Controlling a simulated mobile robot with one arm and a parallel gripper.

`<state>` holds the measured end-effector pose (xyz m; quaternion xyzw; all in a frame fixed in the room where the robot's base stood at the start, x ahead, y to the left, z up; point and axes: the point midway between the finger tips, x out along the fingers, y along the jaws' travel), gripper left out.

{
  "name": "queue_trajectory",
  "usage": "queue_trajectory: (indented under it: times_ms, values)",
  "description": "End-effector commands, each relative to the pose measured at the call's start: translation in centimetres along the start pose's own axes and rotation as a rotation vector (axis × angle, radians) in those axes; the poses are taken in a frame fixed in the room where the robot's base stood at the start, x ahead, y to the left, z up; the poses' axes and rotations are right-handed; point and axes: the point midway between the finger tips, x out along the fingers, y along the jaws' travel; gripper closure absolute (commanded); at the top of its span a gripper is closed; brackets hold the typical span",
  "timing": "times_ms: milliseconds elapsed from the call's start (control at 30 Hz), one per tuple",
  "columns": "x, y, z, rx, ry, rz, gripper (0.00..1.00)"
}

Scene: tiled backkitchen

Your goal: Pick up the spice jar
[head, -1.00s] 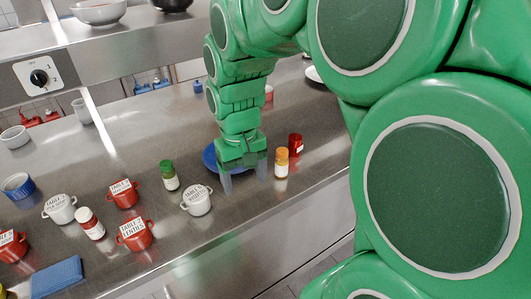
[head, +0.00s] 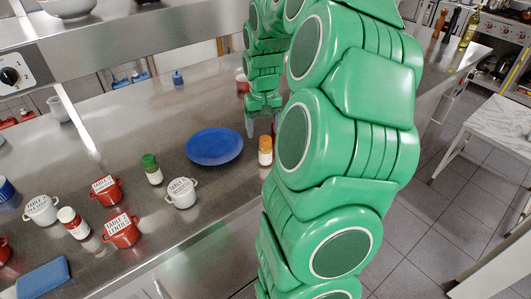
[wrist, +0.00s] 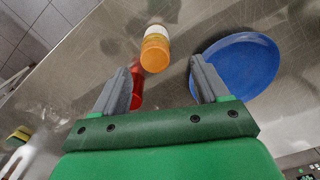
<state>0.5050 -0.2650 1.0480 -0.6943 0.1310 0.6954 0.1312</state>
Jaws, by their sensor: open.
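Several spice jars stand on the steel counter: one with an orange lid (head: 265,151), one with a green lid (head: 152,170) and one with a white lid (head: 73,223). My gripper (head: 264,124) is open and empty, above the counter behind the orange-lidded jar in the head view. In the wrist view the orange-lidded jar (wrist: 155,52) shows beyond and between the fingers. A red jar (wrist: 137,88) is there too, beside the left finger and partly hidden by it. Which jar is meant cannot be told.
A blue plate (head: 214,145) lies left of the orange-lidded jar. The counter behind the plate is mostly clear.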

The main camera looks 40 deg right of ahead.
Motion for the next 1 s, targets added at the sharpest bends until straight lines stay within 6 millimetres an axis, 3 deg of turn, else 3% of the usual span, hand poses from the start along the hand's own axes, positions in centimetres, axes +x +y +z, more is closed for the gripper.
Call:
queue_trajectory:
  times_ms: [433,733,1000]
  values:
    - [3.2,0.2,0.1,0.001,0.000,0.000,0.26]
    - [7.0,0.6,0.2,-0.001,-0.003,-0.001,0.26]
    - [7.5,0.6,0.1,0.000,0.002,0.000,0.26]
